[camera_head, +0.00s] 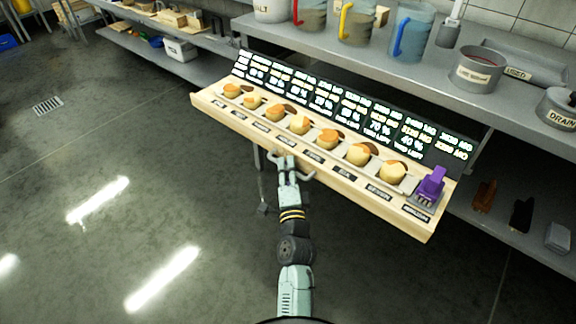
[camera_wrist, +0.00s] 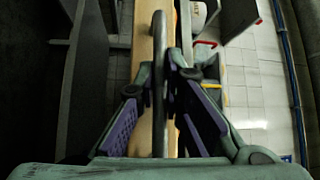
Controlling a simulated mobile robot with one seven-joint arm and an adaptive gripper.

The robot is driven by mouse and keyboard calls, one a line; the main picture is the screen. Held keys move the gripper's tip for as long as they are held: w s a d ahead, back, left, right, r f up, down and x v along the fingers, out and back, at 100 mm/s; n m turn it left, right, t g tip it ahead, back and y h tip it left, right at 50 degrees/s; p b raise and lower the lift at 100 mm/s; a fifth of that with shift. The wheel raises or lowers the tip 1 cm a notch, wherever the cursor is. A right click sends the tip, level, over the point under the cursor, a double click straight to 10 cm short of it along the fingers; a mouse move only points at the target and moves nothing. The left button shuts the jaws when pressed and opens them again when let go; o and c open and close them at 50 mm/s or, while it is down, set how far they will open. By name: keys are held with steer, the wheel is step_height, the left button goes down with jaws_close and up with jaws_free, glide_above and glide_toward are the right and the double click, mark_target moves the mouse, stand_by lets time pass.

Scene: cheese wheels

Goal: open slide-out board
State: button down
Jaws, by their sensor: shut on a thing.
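The slide-out board (camera_head: 330,172) is a long pale wooden board that juts out in front of the grey counter. It carries a row of several orange and cream cheese wheels, with small dark labels along its front. A grey bar handle (camera_head: 306,177) is on its front side, near the middle. My gripper (camera_head: 288,163) is at this handle and partly covers it. In the wrist view, the handle (camera_wrist: 158,50) runs upright between the two fingers of my gripper (camera_wrist: 160,78), which is shut on it. The board's wooden edge (camera_wrist: 141,70) shows behind the handle.
A dark price panel (camera_head: 345,110) stands behind the cheeses. A purple device (camera_head: 431,186) sits at the board's right end. Jugs and pots, including a grey pot (camera_head: 478,70), stand on the counter (camera_head: 440,80). The floor (camera_head: 110,150) left of my arm is clear.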

steer(key=shift+a, duration=0.1)
steer(key=c, duration=1.7)
jaws_free()
steer(key=shift+r, duration=0.1)
